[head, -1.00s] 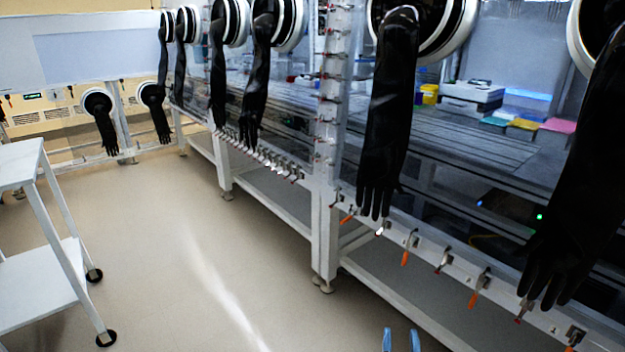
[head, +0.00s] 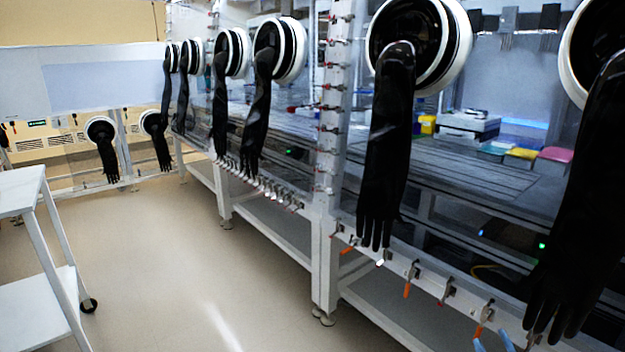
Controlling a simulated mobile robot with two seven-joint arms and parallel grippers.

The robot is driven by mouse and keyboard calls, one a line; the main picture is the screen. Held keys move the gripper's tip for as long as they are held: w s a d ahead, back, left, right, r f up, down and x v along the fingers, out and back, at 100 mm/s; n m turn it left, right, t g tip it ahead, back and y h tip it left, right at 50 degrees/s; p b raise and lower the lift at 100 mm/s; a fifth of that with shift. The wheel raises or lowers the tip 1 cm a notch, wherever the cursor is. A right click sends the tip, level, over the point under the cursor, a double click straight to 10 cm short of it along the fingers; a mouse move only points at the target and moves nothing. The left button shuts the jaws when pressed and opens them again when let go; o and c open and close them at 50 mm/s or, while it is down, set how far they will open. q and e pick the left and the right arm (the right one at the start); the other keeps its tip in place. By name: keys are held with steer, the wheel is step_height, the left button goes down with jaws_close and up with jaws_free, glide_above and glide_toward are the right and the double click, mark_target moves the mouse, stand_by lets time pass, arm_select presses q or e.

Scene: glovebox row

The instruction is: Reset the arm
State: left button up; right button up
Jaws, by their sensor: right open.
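My right gripper (head: 493,343) shows only as two light-blue fingertips at the bottom edge of the head view, right of centre. The tips are apart with nothing seen between them, so it is open. They appear in front of the glovebox's lower front rail, close in the picture to an orange-handled clamp (head: 484,318) and left of a hanging black glove. I cannot tell how far they are from the rail. The rest of the right arm is out of the picture. My left gripper and arm are not in view.
A row of gloveboxes runs along the right, with long black gloves (head: 384,150) hanging from round white ports (head: 460,45). Clamps line the lower rail (head: 400,262). A white cart (head: 32,300) stands at left. The floor (head: 170,270) between is clear.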

steer(key=s+a+f+n+g+y, duration=0.1)
steer(key=s+f+g, duration=0.2)
steer(key=s+f, duration=0.35)
steer(key=s+a+f+g+y, duration=0.2)
steer(key=s+f+g, duration=0.1)
steer(key=s, duration=0.7)
steer(key=s+f+m+g+h, duration=0.1)
steer(key=s+g+h, duration=0.15)
steer(key=s, duration=0.75)
steer(key=s+f+m+g+h, duration=0.15)
steer(key=s+g, duration=0.25)
steer(key=s, duration=0.7)
steer(key=shift+w+a+m, duration=0.55)
steer(key=shift+a+m, duration=2)
steer(key=shift+m, duration=0.1)
arm_select(q)
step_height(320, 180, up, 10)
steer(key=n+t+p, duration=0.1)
steer(key=p, duration=1.2)
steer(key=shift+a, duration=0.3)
arm_select(e)
step_height(320, 180, up, 10)
steer(key=m+t+h, duration=0.1)
steer(key=t, duration=0.1)
steer(key=shift+d+f, duration=0.2)
steer(key=shift+d, duration=0.2)
